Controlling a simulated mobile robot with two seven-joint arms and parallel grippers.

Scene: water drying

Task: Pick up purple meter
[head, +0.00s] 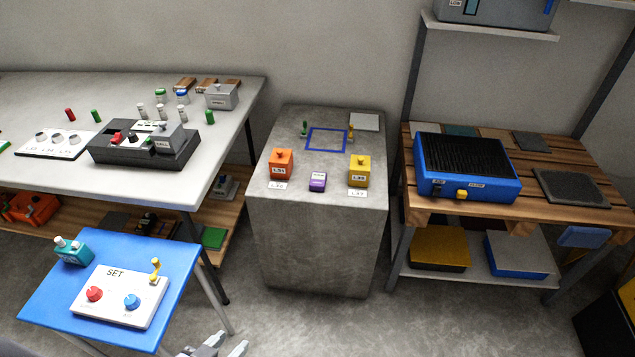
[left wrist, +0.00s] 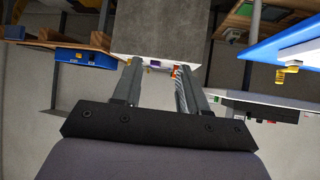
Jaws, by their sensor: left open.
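The purple meter (head: 317,182) is a small box standing near the front edge of the grey concrete block's top (head: 285,213), between an orange box (head: 281,165) and a yellow box (head: 360,171). My left gripper (head: 231,343) is at the bottom edge of the head view, low in front of the block and well short of the meter. In the left wrist view, which looks upside down, its two fingers (left wrist: 160,72) are apart with nothing gripped. A tiny purple spot shows between them at the far end, too small to be sure of. My right gripper is in neither view.
A blue table (head: 60,290) with a white SET panel (head: 120,296) stands left of my gripper. A white workbench (head: 225,150) is at the left, a wooden bench with a blue heater (head: 468,185) at the right. Floor before the block is clear.

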